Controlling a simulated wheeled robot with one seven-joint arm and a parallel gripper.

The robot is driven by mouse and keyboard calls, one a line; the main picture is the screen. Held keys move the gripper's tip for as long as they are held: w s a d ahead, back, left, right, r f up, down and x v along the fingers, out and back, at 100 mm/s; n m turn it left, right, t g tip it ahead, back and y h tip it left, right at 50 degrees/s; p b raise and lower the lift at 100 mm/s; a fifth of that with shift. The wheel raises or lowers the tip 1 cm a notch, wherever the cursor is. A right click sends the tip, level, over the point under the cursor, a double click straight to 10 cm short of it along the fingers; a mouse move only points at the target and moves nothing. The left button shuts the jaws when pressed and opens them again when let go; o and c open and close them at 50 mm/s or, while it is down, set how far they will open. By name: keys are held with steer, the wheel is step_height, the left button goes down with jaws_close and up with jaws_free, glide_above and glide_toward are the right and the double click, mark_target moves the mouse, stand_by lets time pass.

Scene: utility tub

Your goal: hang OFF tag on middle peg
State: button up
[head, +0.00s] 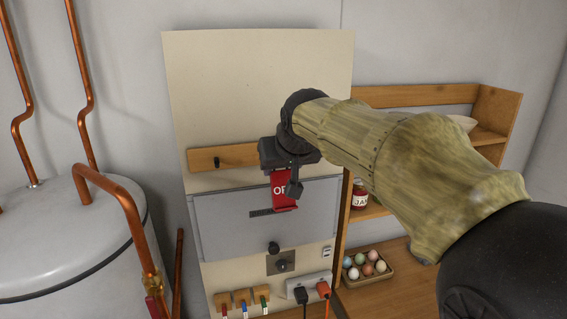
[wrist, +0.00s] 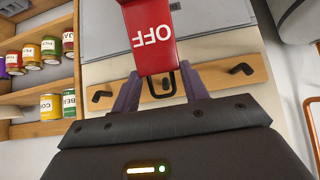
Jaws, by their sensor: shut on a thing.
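The red OFF tag (head: 283,190) hangs below my gripper (head: 290,168), in front of the grey panel door. In the wrist view the tag (wrist: 158,38) shows its white lettering, and a dark loop (wrist: 153,87) at its end lies between the fingers of my gripper (wrist: 160,72), which is shut on it. The wooden peg rail (head: 203,160) is behind the gripper and also shows in the wrist view (wrist: 215,78), with a dark peg on each side. The middle peg is near the loop; I cannot tell whether the loop is around it.
A tank (head: 95,240) with copper pipes stands left. A wooden shelf (head: 415,97) with a jar (head: 360,195) is right, and an egg tray (head: 366,267) sits below. Coloured tags (head: 243,303) and a plugged socket strip (head: 309,285) are under the panel.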

steer(key=shift+w+a+g+p, duration=0.25)
steer(key=shift+w+p, duration=0.35)
steer(key=shift+p, duration=0.4)
steer(key=shift+w+a+g+p, duration=0.1)
steer(key=shift+w+g+p, duration=0.15)
steer(key=shift+w+p, duration=0.55)
steer(key=shift+s, duration=0.15)
steer(key=shift+w+a+f+p, duration=0.25)
steer(key=shift+w+f, duration=0.1)
steer(key=shift+w, duration=0.4)
steer(key=shift+w+a+f+p, duration=0.1)
steer(key=shift+w+a+f, duration=0.2)
steer(key=shift+w, duration=0.4)
steer(key=shift+w+f+t+b, duration=0.3)
steer(key=shift+f+t+b, duration=0.25)
steer(key=shift+b, duration=1.3)
steer(key=shift+w+a+f+t+y+b, duration=0.2)
steer(key=shift+t+b, duration=0.6)
steer(key=shift+b, duration=1.4)
steer(key=shift+w+d+f+t+y+b, duration=0.2)
steer(key=shift+t+b, duration=0.55)
steer(key=shift+b, duration=1.45)
steer(key=shift+w+a+r+t+y+b, duration=0.15)
steer(key=shift+t+b, duration=0.2)
steer(key=shift+b, duration=0.75)
steer(key=shift+w+f+t+y+b, duration=0.15)
steer(key=shift+t+b, duration=0.2)
steer(key=shift+b, duration=0.75)
